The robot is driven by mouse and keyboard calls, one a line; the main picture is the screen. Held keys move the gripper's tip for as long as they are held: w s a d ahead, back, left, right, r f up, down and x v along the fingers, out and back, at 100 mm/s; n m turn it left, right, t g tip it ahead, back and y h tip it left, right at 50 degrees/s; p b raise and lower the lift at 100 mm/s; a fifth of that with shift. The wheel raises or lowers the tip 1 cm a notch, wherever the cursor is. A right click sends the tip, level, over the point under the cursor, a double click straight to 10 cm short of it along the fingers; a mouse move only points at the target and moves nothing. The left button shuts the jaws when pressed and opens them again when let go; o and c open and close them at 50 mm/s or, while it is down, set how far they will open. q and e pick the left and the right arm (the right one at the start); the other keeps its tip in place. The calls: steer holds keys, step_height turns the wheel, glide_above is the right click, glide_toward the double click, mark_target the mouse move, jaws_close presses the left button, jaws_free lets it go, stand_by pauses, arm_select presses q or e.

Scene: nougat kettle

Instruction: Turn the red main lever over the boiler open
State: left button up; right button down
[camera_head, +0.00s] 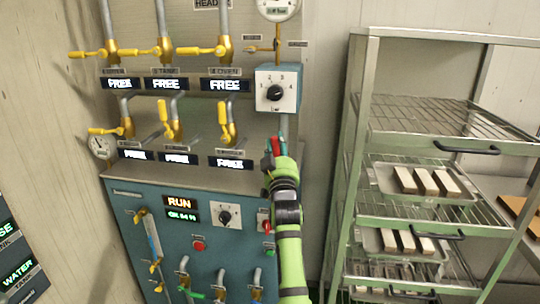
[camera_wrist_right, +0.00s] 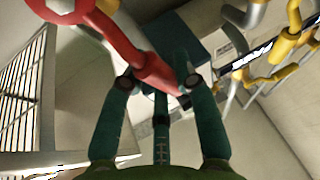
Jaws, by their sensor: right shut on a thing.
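The red lever shows in the right wrist view (camera_wrist_right: 118,42) as a red bar with a round hub at the upper left. Its end lies between the fingers of my right gripper (camera_wrist_right: 158,84), which is shut on it. In the head view only a small piece of the red lever (camera_head: 276,146) shows at the tip of my right gripper (camera_head: 273,154), at the right edge of the steel panel; my gripper and arm hide the rest. My left gripper is not in view.
Yellow-handled valves (camera_head: 201,50) on pipes sit left, above several FREE displays. A white dial box (camera_head: 275,90) is just above my gripper. The teal cabinet (camera_head: 130,205) with knobs and valves is below. A metal rack (camera_head: 352,150) with trays stands right.

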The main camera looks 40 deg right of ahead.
steer(key=shift+s+d+r+m+h+b, duration=0.1)
steer(key=shift+s+d+m+h+b, duration=0.2)
steer(key=shift+m, duration=0.4)
steer(key=shift+s+d+r+m+h+b, duration=0.15)
steer(key=shift+s+m+h+b, duration=0.2)
steer(key=shift+m, duration=0.35)
steer(key=c, duration=0.9)
jaws_free()
steer(key=shift+d+f, duration=0.1)
steer(key=shift+f, duration=0.05)
steer(key=shift+f, duration=0.1)
steer(key=v, duration=0.7)
steer(key=shift+s+a, duration=0.1)
steer(key=shift+a, duration=0.15)
